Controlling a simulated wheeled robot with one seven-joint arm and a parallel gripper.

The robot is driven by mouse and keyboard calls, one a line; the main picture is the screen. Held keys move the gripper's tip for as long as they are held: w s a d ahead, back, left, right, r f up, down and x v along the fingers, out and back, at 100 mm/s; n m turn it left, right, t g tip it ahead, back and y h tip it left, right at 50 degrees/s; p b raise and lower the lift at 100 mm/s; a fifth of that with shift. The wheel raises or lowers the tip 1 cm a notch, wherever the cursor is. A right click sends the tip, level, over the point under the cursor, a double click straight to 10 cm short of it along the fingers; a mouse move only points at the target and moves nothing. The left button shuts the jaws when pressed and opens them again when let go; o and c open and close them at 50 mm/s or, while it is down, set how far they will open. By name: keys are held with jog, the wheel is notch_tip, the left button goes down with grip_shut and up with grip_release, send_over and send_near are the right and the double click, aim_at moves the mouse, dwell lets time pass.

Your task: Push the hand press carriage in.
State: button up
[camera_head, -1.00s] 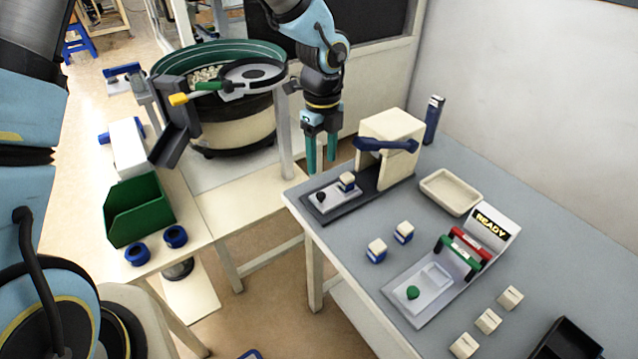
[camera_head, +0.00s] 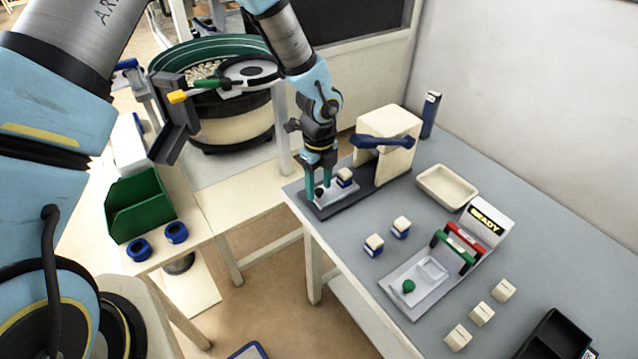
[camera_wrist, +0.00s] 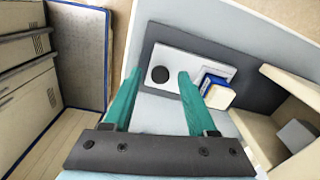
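The hand press (camera_head: 388,140) is a cream housing with a blue lever (camera_head: 384,142) on a dark base plate. Its pale carriage (camera_head: 336,194) is out in front of the housing, with a black knob (camera_head: 319,192) at its outer end. A cream and blue block (camera_head: 345,177) sits on the carriage. My gripper (camera_head: 317,188) has green fingers, is open, and is down at the knob. In the wrist view the knob (camera_wrist: 160,74) shows between the two spread fingertips (camera_wrist: 158,80); I cannot tell if they touch it. The block (camera_wrist: 216,92) is just right of the right finger.
A cream tray (camera_head: 447,187) and two loose blocks (camera_head: 374,245) lie to the right of the press. A second fixture (camera_head: 412,290) with a green knob and a READY sign stands nearer. The bowl feeder (camera_head: 230,125) is behind left.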

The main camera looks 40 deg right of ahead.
grip_shut()
dwell(1.2)
